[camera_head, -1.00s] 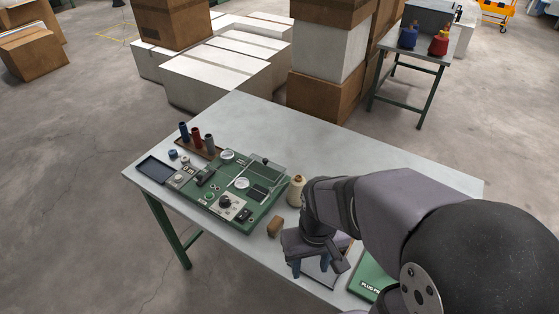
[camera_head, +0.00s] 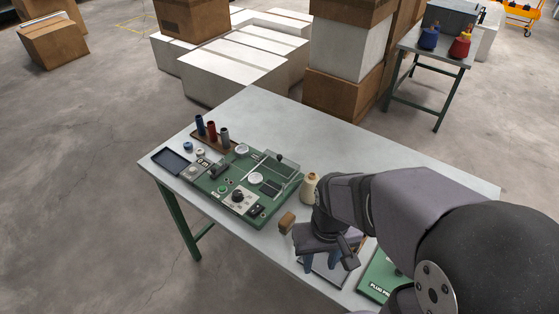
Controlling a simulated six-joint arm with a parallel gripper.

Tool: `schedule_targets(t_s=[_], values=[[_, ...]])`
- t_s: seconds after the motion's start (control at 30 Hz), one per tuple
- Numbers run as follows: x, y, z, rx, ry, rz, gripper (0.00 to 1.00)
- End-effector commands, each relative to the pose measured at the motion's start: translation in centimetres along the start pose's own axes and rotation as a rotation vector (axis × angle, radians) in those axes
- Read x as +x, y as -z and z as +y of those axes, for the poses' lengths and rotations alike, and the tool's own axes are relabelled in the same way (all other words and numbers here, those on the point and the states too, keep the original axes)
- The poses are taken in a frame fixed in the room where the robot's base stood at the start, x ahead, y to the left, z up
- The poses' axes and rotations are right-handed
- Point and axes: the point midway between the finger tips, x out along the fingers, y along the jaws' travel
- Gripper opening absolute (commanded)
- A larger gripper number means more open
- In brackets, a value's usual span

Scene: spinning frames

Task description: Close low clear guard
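A low clear guard (camera_head: 284,163) is a see-through panel with a dark knob at the back right of the green bench unit (camera_head: 262,213). It seems to stand raised at a tilt over the dark plates there, though its exact angle is hard to tell. My gripper (camera_head: 321,262) points down at the table's front, to the right of and nearer than the green unit. Its two blue fingers are apart with nothing seen between them. It is clear of the guard.
A cream thread cone (camera_head: 309,187) and a small wooden block (camera_head: 287,222) stand between the unit and my arm. Coloured spools (camera_head: 211,131) and a dark blue tray (camera_head: 172,162) are at the left. A green box (camera_head: 381,277) lies front right. The table's back is clear.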

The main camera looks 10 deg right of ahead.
Motion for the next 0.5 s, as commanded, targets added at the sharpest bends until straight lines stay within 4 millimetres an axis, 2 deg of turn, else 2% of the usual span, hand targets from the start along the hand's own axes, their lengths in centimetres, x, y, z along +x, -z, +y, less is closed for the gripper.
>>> schedule_targets(t_s=[0.17,0.27,0.5], values=[[-0.9,3.3,-0.1,0.06,0.008,0.013,0.35],[-1.7,6.6,-0.2,0.125,0.018,0.024,0.35],[-3.4,16.6,-0.6,0.33,0.055,0.057,0.35]])
